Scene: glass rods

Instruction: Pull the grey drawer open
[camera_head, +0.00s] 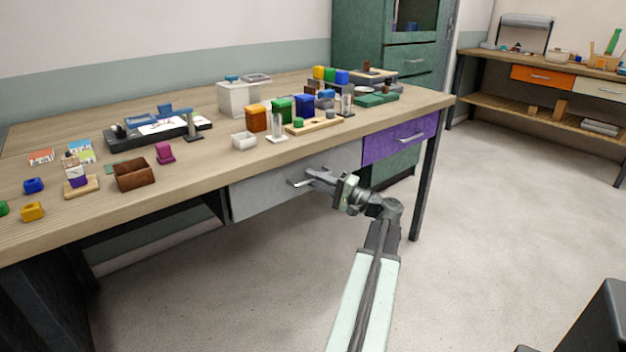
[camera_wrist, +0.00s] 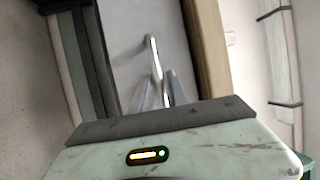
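The grey drawer (camera_head: 265,188) sits under the front edge of the wooden workbench (camera_head: 190,185). Its front looks flush with the purple drawer beside it, so it looks shut. Its bar handle (camera_head: 297,184) is light metal. My gripper (camera_head: 311,180) is at this handle, in front of the drawer. In the wrist view the handle (camera_wrist: 152,50) runs down to between my two fingertips (camera_wrist: 160,82), which are close on either side of it. I cannot tell whether they press on it. Part of the handle is hidden by the fingers.
The purple drawer (camera_head: 385,148) is right of the grey one, and a bench leg (camera_head: 425,190) stands beyond. Many small blocks and holders stand on the bench. A green cabinet (camera_head: 375,25) is behind. The floor (camera_head: 500,200) in front of the drawer is clear apart from my arm.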

